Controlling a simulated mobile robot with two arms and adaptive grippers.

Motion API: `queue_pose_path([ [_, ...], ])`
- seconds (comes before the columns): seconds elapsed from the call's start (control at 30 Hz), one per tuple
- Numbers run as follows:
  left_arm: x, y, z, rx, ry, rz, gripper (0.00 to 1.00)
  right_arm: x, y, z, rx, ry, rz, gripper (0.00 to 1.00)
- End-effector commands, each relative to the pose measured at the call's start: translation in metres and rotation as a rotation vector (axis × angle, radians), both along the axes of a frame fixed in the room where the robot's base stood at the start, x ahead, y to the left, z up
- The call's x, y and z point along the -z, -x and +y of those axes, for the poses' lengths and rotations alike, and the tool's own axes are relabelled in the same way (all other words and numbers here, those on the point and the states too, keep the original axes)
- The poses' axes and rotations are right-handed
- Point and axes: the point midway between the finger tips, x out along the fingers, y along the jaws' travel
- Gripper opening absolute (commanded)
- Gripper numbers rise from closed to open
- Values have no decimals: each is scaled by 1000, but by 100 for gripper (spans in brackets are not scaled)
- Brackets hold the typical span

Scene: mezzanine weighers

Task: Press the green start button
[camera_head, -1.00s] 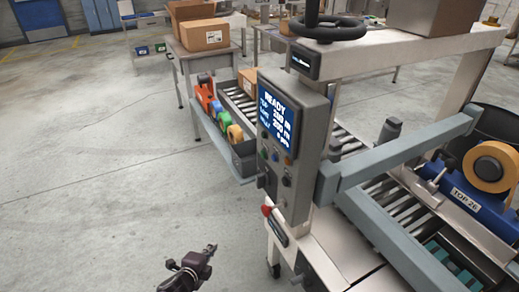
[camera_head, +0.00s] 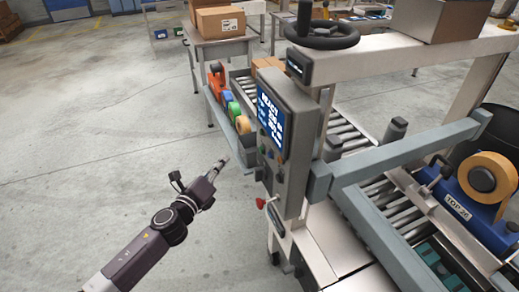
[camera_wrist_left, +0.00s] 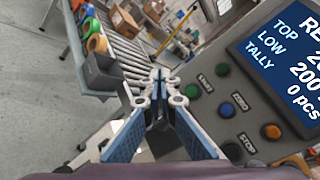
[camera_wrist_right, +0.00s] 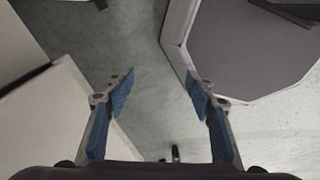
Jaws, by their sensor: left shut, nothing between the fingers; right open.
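The grey control panel (camera_head: 296,120) stands upright with a lit screen reading READY. In the left wrist view it is at the right, with a column of buttons. A STOP label shows near the lower buttons. My left gripper (camera_head: 222,164) is shut and empty, left of the panel and apart from it; its fingertips (camera_wrist_left: 160,80) meet in the wrist view. My right gripper (camera_wrist_right: 162,82) is open and empty.
A red knob (camera_head: 261,203) juts out below the panel. A roller conveyor (camera_head: 345,128) runs behind it, with tape rolls in a side tray. A grey bar (camera_head: 400,155) crosses at the right. The floor left of the panel is clear.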

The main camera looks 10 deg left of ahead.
Motion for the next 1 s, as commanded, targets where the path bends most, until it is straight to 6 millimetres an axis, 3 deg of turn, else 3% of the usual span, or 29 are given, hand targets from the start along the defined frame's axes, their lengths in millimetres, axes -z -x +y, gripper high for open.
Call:
queue_pose_path([
  [0.37, 1, -3, -5, -1, 5, 2, 0, 0, 0, 3, 1, -3, 1, 50],
  [1.0, 1, -46, -67, -1, 4, 1, 0, 1, 1, 2, 1, -3, 1, 50],
])
